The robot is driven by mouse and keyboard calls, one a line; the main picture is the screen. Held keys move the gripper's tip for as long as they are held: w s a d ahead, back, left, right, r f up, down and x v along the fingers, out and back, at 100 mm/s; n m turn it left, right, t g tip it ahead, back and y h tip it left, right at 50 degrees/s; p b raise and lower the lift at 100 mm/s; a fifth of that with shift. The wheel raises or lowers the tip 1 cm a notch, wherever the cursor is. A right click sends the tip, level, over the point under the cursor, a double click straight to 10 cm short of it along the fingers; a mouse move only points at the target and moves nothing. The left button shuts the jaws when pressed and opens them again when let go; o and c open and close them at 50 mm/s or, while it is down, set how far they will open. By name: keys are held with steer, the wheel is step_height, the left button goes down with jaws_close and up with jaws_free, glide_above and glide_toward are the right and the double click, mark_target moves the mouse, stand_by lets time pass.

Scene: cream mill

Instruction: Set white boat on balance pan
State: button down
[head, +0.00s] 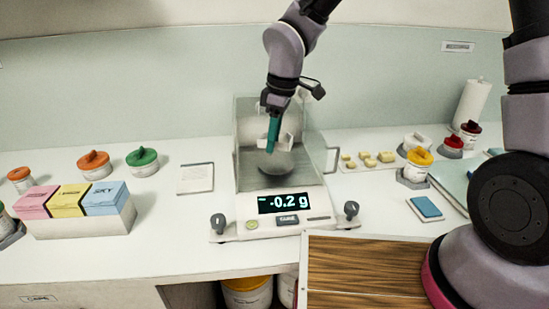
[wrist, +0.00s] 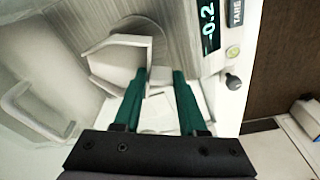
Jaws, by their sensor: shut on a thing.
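The white boat (head: 289,139) is an open, angular white tray. It is at my gripper's fingertips inside the balance's weighing chamber. My gripper (head: 272,147), with teal fingers, points down and is shut on the boat. In the wrist view the boat (wrist: 117,48) is beyond the fingertips (wrist: 160,74), over the round grey pan. The balance pan (head: 277,166) is a dark disc below the gripper in the head view. The boat appears above it; whether they touch is hard to tell. The balance display (head: 285,202) reads -0.2 g.
Clear chamber walls (head: 248,120) stand around the pan. A white card (head: 195,178) lies left of the balance. Lidded jars and a box of coloured packs (head: 80,208) stand further left. Yellow pieces (head: 366,159) lie to the right. A wooden board (head: 365,268) is in front.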

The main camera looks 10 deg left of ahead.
steer(key=shift+f, duration=2.75)
steer(key=shift+c, duration=2.3)
jaws_free()
steer(key=shift+f, duration=0.15)
step_height(320, 180, up, 12)
steer(key=d, duration=0.1)
steer(key=shift+s+d, duration=0.15)
steer(key=shift+d, duration=0.25)
